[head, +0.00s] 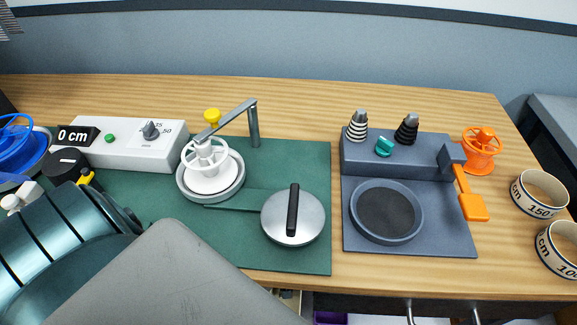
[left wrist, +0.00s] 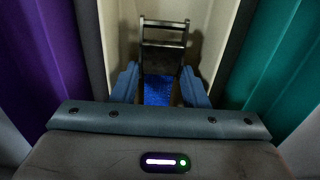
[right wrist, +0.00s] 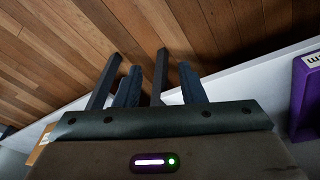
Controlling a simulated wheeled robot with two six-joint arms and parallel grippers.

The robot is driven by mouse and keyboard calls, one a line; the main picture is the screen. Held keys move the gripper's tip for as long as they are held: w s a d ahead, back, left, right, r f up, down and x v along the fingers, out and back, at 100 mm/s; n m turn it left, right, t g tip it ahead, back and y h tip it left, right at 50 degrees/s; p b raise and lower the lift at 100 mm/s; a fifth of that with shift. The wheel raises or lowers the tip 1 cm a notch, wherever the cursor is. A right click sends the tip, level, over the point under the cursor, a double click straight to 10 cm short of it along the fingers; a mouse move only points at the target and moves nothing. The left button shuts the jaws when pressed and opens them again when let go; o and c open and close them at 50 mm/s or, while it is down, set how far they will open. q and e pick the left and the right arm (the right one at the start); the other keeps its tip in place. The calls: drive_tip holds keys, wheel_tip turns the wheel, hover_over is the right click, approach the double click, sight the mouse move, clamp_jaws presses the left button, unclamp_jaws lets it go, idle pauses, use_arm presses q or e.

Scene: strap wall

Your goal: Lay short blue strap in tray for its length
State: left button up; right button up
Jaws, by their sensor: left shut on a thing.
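The short blue strap (left wrist: 158,90) shows in the left wrist view, between the fingers of my left gripper (left wrist: 160,92), which is shut on it. A dark metal buckle with crossbars (left wrist: 163,35) is just beyond the fingers, at the strap's far end. My right gripper (right wrist: 160,85) is open, with no strap between its fingers. Two round containers stand at the right of the head view, one marked 150 (head: 541,192) and one marked with a partly cut-off number (head: 560,248). I cannot tell whether either is the tray.
Purple (left wrist: 50,70) and teal (left wrist: 280,70) hanging material flanks my left gripper closely. The table holds a box with a "0 cm" display (head: 77,136), a green mat (head: 290,165) and a grey station (head: 455,240). A purple object with a label (right wrist: 303,90) is right of my right gripper.

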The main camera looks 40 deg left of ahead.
use_arm(q)
drive_tip(key=shift+f, duration=0.3)
use_arm(e)
drive_tip(key=shift+w+r, duration=0.15)
drive_tip(key=shift+r, duration=0.3)
use_arm(q)
drive_tip(key=o, duration=1.2)
drive_tip(key=shift+c, duration=0.2)
drive_tip(key=shift+r, duration=0.25)
wheel_tip(320, 180, up, 10)
drive_tip(key=p, duration=0.2)
drive_tip(key=shift+r, duration=0.2)
use_arm(e)
wheel_tip(320, 180, down, 7)
drive_tip(key=s, duration=0.2)
drive_tip(key=shift+s+d, duration=0.15)
drive_tip(key=shift+d, duration=0.15)
